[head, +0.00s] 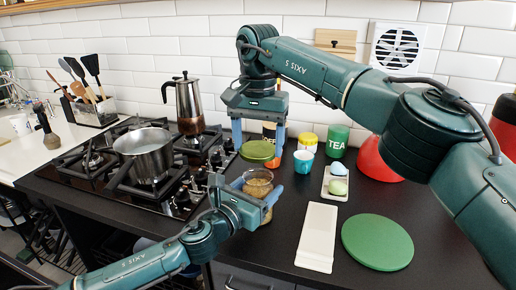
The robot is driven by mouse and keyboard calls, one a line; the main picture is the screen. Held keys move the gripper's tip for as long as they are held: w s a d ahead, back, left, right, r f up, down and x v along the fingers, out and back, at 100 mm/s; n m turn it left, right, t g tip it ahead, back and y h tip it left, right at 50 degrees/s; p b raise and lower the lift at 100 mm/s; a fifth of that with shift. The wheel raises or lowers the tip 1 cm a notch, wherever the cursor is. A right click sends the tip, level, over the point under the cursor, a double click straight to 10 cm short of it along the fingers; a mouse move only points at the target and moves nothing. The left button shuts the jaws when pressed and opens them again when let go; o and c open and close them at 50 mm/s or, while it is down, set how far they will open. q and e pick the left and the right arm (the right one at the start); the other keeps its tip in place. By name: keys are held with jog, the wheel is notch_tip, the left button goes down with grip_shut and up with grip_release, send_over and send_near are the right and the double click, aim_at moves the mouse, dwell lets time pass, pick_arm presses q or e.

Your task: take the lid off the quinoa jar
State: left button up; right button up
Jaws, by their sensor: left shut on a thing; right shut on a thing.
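The quinoa jar (258,176) is a clear jar with tan contents, upright near the front edge of the dark counter, right of the hob. My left gripper (254,190) is shut on the jar from the front and hides part of its body. The jar's top is uncovered. The green round lid (258,151) is a little above the jar, apart from it. My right gripper (258,143) points down from above and is shut on the lid.
To the right are a small tray, a white board (317,236) and a green round board (377,242). A pot (146,155) and moka pot (188,105) stand on the hob.

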pick_arm(q)
jog(key=o, duration=1.9)
jog(key=shift+o, duration=0.2)
